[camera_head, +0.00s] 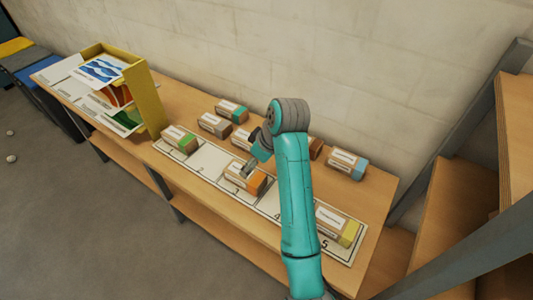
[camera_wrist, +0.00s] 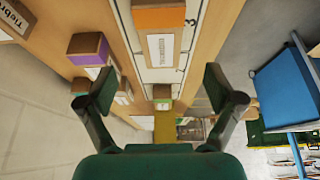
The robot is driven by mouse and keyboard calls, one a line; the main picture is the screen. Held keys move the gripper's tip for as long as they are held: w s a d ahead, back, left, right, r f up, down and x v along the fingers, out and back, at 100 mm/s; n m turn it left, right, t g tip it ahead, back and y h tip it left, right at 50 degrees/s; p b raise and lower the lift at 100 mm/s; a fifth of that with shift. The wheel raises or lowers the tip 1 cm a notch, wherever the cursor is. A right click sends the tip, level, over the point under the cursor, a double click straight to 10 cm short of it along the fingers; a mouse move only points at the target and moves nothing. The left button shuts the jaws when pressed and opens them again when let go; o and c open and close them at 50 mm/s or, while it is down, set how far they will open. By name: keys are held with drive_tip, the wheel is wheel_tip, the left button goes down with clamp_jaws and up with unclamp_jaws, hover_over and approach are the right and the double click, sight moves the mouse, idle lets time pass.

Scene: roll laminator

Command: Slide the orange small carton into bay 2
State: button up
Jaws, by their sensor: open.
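The orange small carton (camera_head: 246,178), brown with an orange end and a white label, lies on the numbered white strip (camera_head: 207,159) at the bay marked 3. Bay 2, the space to its left, looks empty. My gripper (camera_head: 252,166) is just above and behind the carton in the head view, partly hidden by my arm. In the wrist view my gripper (camera_wrist: 160,90) has its fingers wide apart with nothing between them. The orange carton (camera_wrist: 158,18) shows at the top edge there, beyond the fingertips; contact cannot be told.
A green-ended carton (camera_head: 180,138) lies in bay 1 and a yellow-ended one (camera_head: 338,226) in bay 5. Several cartons stand behind the strip, including a blue-ended one (camera_head: 347,164). A yellow-sided rack (camera_head: 146,97) stands left, a wall behind.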

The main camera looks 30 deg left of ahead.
sight(208, 160)
drive_tip(key=shift+a+r, duration=0.1)
drive_tip(key=shift+r, duration=0.15)
drive_tip(key=x, duration=1)
drive_tip(key=shift+s+f, duration=0.1)
drive_tip(key=shift+f, duration=0.3)
drive_tip(key=shift+c, duration=0.3)
drive_tip(key=c, duration=1.3)
drive_tip(key=shift+w+a, duration=0.2)
drive_tip(key=shift+a, duration=2.3)
drive_tip(key=shift+w+a, duration=0.25)
drive_tip(key=shift+a, duration=2.25)
drive_tip(key=shift+w+a, duration=0.2)
drive_tip(key=shift+a, duration=2.25)
drive_tip(key=o, duration=1.3)
drive_tip(key=shift+o, duration=0.2)
drive_tip(key=shift+o, duration=0.9)
